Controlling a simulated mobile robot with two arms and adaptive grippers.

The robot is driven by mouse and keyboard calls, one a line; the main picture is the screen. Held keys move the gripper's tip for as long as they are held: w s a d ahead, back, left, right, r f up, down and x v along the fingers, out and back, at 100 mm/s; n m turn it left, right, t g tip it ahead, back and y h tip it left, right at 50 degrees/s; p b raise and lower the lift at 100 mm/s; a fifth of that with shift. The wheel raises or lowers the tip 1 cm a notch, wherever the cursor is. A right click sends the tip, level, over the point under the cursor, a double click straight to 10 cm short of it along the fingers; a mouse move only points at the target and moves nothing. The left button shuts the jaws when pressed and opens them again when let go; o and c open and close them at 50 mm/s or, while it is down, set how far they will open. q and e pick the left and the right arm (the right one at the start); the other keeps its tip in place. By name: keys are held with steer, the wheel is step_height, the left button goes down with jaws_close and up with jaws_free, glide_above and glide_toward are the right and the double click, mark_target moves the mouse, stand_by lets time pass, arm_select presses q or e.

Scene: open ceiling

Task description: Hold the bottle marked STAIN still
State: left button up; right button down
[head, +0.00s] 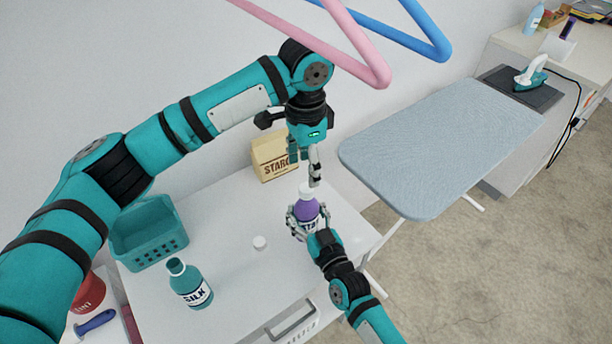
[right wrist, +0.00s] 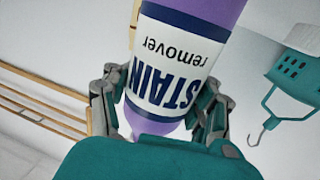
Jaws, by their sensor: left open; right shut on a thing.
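The purple bottle marked STAIN (head: 306,213) stands on the white table, with a white cap on top. My right gripper (head: 305,224) is shut around its body. In the right wrist view the STAIN bottle (right wrist: 180,65) shows its label upside down between the two fingers of the right gripper (right wrist: 160,112). My left gripper (head: 311,171) is open and hangs just above the cap, fingers pointing down. I cannot tell whether its fingers touch the cap.
A teal SILK bottle (head: 189,284) with an open neck and a loose white cap (head: 260,243) are on the table (head: 235,215). A teal basket (head: 148,236) stands at the left, a STARCH box (head: 272,157) behind. An ironing board (head: 440,140) is to the right.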

arm_select(q)
steer(key=shift+r, duration=0.5)
arm_select(e)
steer(key=shift+f, duration=0.1)
steer(key=shift+c, duration=1.2)
jaws_free()
steer(key=v, duration=1.2)
steer(key=shift+d, duration=0.1)
